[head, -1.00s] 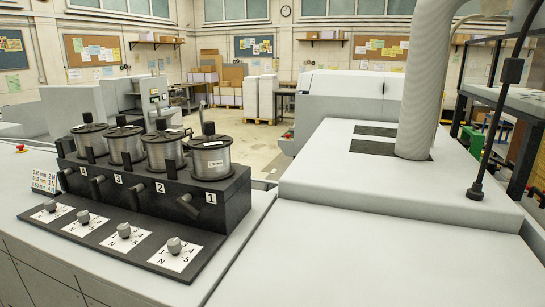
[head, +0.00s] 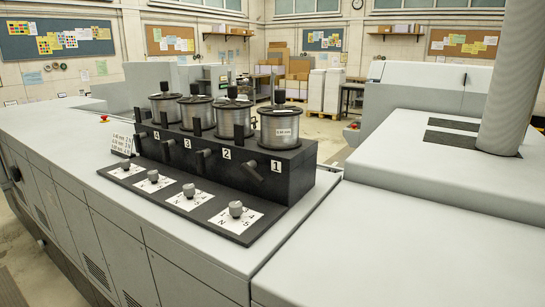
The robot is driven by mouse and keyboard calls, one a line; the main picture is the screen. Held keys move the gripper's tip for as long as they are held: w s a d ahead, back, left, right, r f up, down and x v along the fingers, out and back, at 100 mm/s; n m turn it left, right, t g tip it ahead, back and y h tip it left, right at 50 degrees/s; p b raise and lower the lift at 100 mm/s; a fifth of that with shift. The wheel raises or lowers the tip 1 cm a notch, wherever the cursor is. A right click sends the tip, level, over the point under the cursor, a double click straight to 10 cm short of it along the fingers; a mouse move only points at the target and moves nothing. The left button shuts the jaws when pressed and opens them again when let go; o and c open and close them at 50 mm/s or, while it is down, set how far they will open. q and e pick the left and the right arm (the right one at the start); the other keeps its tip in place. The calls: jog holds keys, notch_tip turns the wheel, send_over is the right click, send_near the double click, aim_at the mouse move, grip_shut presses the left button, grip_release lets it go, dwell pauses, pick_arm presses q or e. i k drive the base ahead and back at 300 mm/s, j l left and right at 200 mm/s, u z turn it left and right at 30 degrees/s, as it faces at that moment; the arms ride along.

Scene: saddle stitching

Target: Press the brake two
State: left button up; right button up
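A black wire spool unit (head: 300,160) sits on the grey machine top, with a row of wire spools standing on it. A dark lever (head: 204,157) sticks out just left of the number 2 (head: 227,153), below the spool marked by that number (head: 233,122). A similar lever (head: 254,170) sits left of the number 1. Which of these parts is called the brake is not labelled. Neither of my grippers is in view.
Grey knobs on white dial cards, such as the rightmost knob (head: 236,209), line the plate before the unit. A small card with wire sizes (head: 122,144) stands at its left end. A red button (head: 104,118) is farther left. The flat grey cover (head: 400,230) at right is clear.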

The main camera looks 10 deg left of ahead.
aim_at(200, 155)
jog(key=j, duration=1.55)
